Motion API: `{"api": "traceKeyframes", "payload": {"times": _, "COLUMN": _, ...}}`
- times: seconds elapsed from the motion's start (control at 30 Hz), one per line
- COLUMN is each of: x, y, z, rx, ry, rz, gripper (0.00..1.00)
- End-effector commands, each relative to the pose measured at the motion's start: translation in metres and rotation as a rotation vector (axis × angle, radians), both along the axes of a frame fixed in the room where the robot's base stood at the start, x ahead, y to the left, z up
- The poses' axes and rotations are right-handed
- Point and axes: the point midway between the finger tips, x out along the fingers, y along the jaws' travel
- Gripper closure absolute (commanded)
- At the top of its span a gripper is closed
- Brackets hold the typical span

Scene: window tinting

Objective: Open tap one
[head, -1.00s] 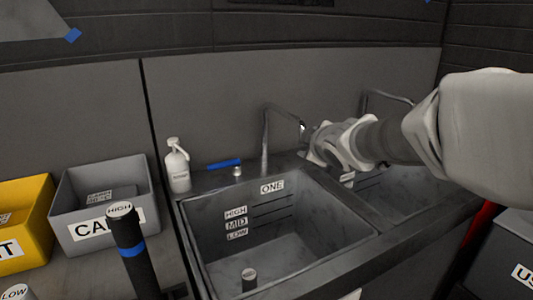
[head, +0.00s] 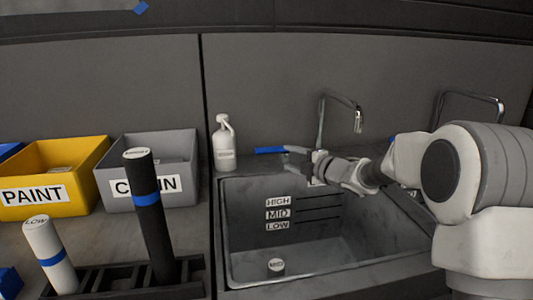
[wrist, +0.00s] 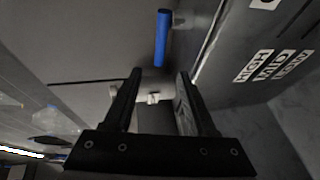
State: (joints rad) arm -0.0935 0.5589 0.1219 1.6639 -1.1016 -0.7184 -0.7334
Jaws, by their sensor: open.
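Tap one has a thin metal spout (head: 322,120) that rises behind the left sink basin and hooks over to the right. Its blue lever (head: 270,150) lies along the sink's back ledge, left of the spout. My gripper (head: 314,166) is at the foot of the spout, to the right of the lever, and hides the tap's base. In the wrist view my gripper (wrist: 159,73) has its two dark fingers apart with nothing clamped between them. The blue lever (wrist: 162,38) shows beyond the fingertips, roughly in line with the gap, and looks apart from them.
The sink basin (head: 243,225) carries HIGH, MID and LOW labels. A white pump bottle (head: 224,145) stands left of the lever. A second tap (head: 470,95) is at the right. PAINT (head: 75,160) and grey (head: 175,140) bins and a rack with rolls stand left.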

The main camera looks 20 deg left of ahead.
Motion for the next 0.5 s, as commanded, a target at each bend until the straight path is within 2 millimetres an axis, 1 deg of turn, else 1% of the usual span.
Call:
{"api": "traceKeyframes", "payload": {"times": 0.03, "x": 0.007, "y": 0.008, "z": -0.004, "rx": 0.0, "ry": 0.001, "rz": 0.002, "gripper": 0.43}}
{"api": "traceKeyframes", "payload": {"times": 0.1, "x": 0.015, "y": 0.018, "z": -0.007, "rx": 0.001, "ry": 0.002, "rz": 0.001, "gripper": 0.43}}
{"api": "traceKeyframes", "payload": {"times": 0.5, "x": 0.059, "y": 0.066, "z": -0.017, "rx": 0.0, "ry": 0.001, "rz": -0.001, "gripper": 0.43}}
